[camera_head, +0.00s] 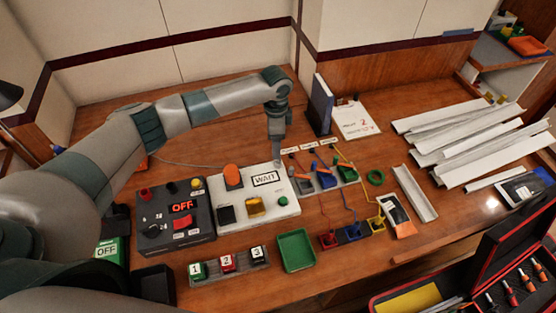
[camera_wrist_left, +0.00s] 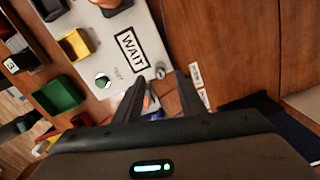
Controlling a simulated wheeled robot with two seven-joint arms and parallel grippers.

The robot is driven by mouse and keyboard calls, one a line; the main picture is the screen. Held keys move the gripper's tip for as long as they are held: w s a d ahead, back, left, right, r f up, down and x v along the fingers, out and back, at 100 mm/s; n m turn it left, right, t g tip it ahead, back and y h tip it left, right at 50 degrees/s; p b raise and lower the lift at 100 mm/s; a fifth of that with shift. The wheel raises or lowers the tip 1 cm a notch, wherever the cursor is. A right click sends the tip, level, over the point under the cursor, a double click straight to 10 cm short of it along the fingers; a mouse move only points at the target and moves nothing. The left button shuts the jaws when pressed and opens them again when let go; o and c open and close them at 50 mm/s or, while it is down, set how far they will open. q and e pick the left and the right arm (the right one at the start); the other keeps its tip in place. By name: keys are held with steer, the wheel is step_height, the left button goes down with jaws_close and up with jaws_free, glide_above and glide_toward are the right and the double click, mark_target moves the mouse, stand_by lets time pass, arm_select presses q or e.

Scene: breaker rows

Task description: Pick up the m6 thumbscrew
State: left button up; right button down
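A small grey round knob, which looks like the m6 thumbscrew (camera_wrist_left: 160,72), sits at the corner of the white WAIT panel (camera_wrist_left: 130,20) in the left wrist view. In the head view the panel (camera_head: 283,213) stands mid-table, and its far right corner lies just below my left gripper (camera_head: 277,160). The fingers of my left gripper (camera_wrist_left: 160,82) are apart, with nothing between them. They point down at the knob; I cannot tell whether they touch it. In the head view the gripper largely hides the knob. My right gripper is not in view.
A dark OFF box (camera_head: 175,222) stands left of the panel. Clips with coloured wires (camera_head: 325,178) lie close on the right. A blue upright binder (camera_head: 320,104) stands behind. A green tray (camera_head: 295,250) lies in front; white channels (camera_head: 460,135) lie far right.

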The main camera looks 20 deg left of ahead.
mark_target(278, 161)
arm_select(q)
steer(key=shift+d+f+p, duration=0.1)
steer(key=shift+f+p, duration=0.35)
steer(key=shift+p, duration=0.1)
steer(key=f, duration=0.1)
steer(key=f+p, duration=0.1)
steer(key=f, duration=0.1)
steer(key=shift+w+d, duration=0.1)
steer(key=shift+d, duration=0.1)
steer(key=shift+f+p, duration=0.35)
steer(key=shift+f, duration=0.3)
jaws_close()
